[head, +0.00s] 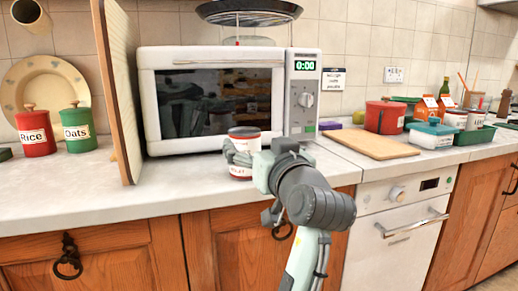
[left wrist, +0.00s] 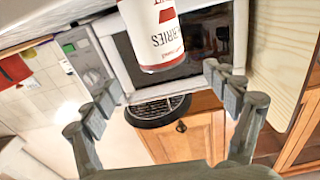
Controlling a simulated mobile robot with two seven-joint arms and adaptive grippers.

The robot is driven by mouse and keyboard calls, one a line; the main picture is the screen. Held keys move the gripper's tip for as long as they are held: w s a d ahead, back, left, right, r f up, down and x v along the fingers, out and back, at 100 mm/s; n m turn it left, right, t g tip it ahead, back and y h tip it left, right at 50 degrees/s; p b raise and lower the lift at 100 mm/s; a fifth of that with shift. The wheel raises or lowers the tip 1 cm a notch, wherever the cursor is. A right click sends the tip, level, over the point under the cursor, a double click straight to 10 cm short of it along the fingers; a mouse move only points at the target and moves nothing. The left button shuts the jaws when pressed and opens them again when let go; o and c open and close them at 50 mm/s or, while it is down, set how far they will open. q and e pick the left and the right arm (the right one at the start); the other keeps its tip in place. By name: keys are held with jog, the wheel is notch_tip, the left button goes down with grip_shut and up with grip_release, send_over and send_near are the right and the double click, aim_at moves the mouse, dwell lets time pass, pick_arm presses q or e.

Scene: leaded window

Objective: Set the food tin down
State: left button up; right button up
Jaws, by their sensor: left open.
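The food tin (head: 244,134) has a red rim, a white label and a red base. It appears upright on the counter in front of the microwave. My right gripper is in neither view.
The microwave (head: 215,98) stands close behind the tin. A tall wooden board (head: 119,90) leans at its left. Rice (head: 36,134) and Oats (head: 77,129) canisters stand further left. A chopping board (head: 373,143) lies to the right. The counter (head: 180,185) left of the tin is clear.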

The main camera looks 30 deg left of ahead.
aim_at(249, 140)
pick_arm(q)
jog(key=shift+s+d+f, duration=0.1)
jog(key=shift+d+f, duration=0.05)
jog(key=shift+d, duration=0.05)
jog(key=shift+a+n, duration=0.1)
jog(key=shift+n, duration=0.2)
jog(key=p+x, duration=0.1)
jog(key=x, duration=0.6)
jog(key=shift+a+f+p, duration=0.1)
jog(key=shift+a+p, duration=0.15)
jog(key=shift+p, duration=0.05)
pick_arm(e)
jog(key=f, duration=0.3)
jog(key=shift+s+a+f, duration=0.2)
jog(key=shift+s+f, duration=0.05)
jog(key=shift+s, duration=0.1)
